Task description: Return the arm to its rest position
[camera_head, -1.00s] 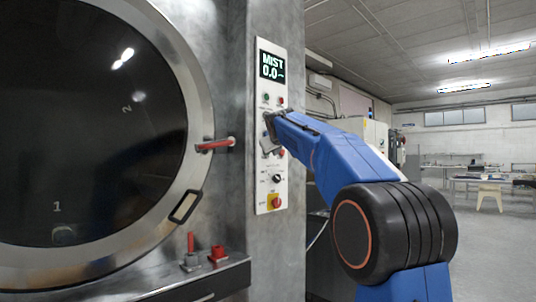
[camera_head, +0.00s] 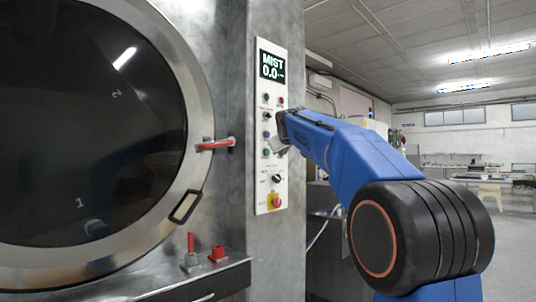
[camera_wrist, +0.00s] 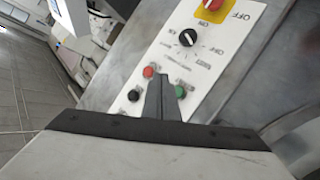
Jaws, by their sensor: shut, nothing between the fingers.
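My blue arm (camera_head: 345,155) reaches from the lower right toward the white control panel (camera_head: 273,225) on the washer's grey column. My gripper (camera_head: 277,147) is in front of the middle of the panel in the head view, with its fingertips small and partly hidden. In the wrist view my gripper (camera_wrist: 165,85) shows its dark fingers together, with nothing between them. They appear over the panel between a red button (camera_wrist: 148,71) and a green button (camera_wrist: 180,91). I cannot tell the exact gap to the panel.
The washer's round door (camera_head: 185,240) is shut at left, with a red handle (camera_head: 214,145). The display (camera_head: 271,66) reads MIST 0.0. The room at right has open floor and tables (camera_head: 480,185).

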